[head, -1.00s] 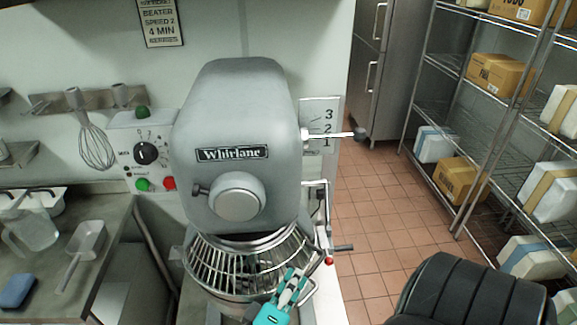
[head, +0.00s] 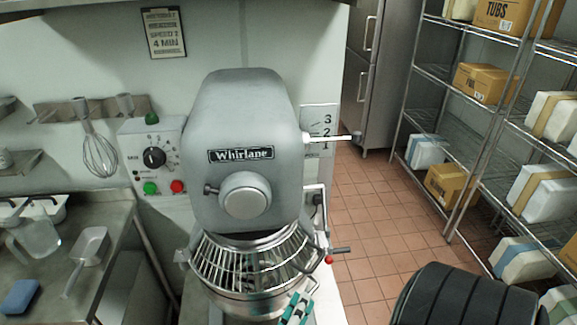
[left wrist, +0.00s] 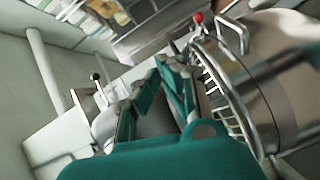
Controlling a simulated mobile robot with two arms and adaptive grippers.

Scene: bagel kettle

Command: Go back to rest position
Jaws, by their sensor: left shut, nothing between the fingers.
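My left gripper (head: 297,307) shows at the bottom edge of the head view, in front of the lower right of the mixer's bowl. Its teal fingers are shut with nothing between them. In the left wrist view its fingers (left wrist: 158,85) reach up the middle, beside the steel bowl (left wrist: 285,85) and wire guard (left wrist: 228,105). I cannot tell whether they touch the bowl. My right gripper is not in view.
The grey mixer (head: 247,150) stands in the middle, with its bowl guard (head: 250,262) closed around the bowl and a red-tipped lever (head: 329,259) at its right. A steel counter (head: 110,235) is at left. Wire shelves (head: 470,130) with boxes stand at right. Tiled floor (head: 372,215) between is clear.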

